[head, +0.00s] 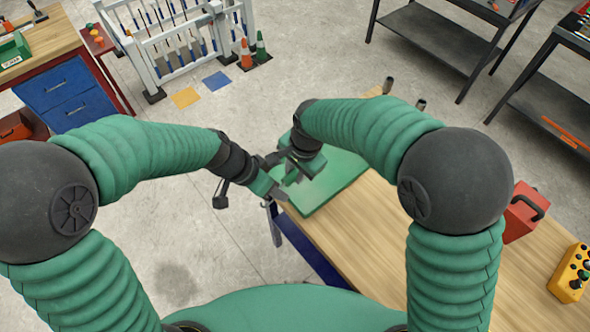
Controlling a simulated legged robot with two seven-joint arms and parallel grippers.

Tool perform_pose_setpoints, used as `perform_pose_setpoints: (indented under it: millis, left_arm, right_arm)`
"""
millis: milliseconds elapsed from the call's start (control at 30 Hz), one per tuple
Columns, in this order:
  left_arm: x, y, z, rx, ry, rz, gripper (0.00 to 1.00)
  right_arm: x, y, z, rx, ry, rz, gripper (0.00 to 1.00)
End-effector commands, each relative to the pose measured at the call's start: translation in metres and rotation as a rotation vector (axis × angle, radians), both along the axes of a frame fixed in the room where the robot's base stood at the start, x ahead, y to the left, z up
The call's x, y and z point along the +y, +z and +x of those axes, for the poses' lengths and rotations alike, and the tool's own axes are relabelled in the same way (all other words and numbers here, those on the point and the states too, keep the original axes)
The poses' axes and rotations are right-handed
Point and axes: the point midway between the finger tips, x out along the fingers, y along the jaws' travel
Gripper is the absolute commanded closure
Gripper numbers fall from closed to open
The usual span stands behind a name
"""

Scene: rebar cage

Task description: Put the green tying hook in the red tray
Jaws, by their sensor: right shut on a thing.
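My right gripper (289,172) is shut over the green board (338,178) on the wooden table. It holds a small thing, mostly hidden, that I cannot make out for sure. My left gripper (277,192) is close beside it, at the table's left edge, and its jaw opening is too small to tell. I cannot make out the green tying hook clearly. No red tray shows clearly on the table; a small red surface (97,40) with things on it is at the far upper left.
A red box (522,213) with a dark handle and a yellow button box (570,272) are on the right of the wooden table (345,240). A white rack (170,45) and cones (247,52) stand beyond. Dark shelved carts (440,40) are upper right.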

Motion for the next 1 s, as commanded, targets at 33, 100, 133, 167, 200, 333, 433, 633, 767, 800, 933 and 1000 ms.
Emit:
perform_pose_setpoints:
  millis: [33,100,133,167,200,333,433,633,767,800,933,1000]
  left_arm:
    - [0.005,0.009,0.0,-0.006,0.003,0.001,0.69]
    - [0.012,0.025,-0.002,-0.008,0.003,0.003,0.69]
    - [0.015,0.032,-0.003,-0.009,0.003,0.002,0.69]
    - [0.019,0.039,-0.004,-0.008,0.003,0.002,0.69]
    - [0.023,0.049,-0.006,-0.008,0.003,0.003,0.69]
    - [0.036,0.076,-0.011,-0.005,0.001,0.002,0.69]
    - [0.042,0.09,-0.012,-0.002,0.001,0.001,0.69]
    - [0.06,0.078,-0.023,0.043,0.096,0.055,0.69]
    - [0.096,0.037,-0.044,0.1,0.353,0.18,0.69]
    - [0.108,0.025,-0.051,0.105,0.439,0.213,0.69]
    - [0.133,0.0,-0.069,0.091,0.654,0.265,0.69]
    - [0.139,-0.007,-0.074,0.083,0.719,0.268,0.69]
  right_arm:
    - [0.0,0.0,0.0,0.0,0.0,0.0,1.0]
    - [0.0,0.0,0.0,0.0,0.0,0.0,1.0]
    - [0.0,0.0,0.0,0.0,0.0,0.0,1.0]
    - [0.0,0.0,0.0,0.0,0.0,0.0,1.0]
    - [0.0,0.0,0.0,0.0,0.0,0.0,1.0]
    - [0.0,0.0,0.0,0.001,0.0,-0.001,1.0]
    - [0.0,0.0,0.0,0.001,0.0,-0.001,1.0]
    - [0.0,-0.001,0.001,0.001,0.0,-0.001,1.0]
    - [0.0,0.0,0.0,0.001,0.0,-0.001,1.0]
    - [0.0,0.0,0.0,0.001,0.0,-0.001,1.0]
    - [0.0,0.0,0.0,0.001,0.0,-0.001,1.0]
    - [0.0,0.0,0.0,0.001,0.0,-0.001,1.0]
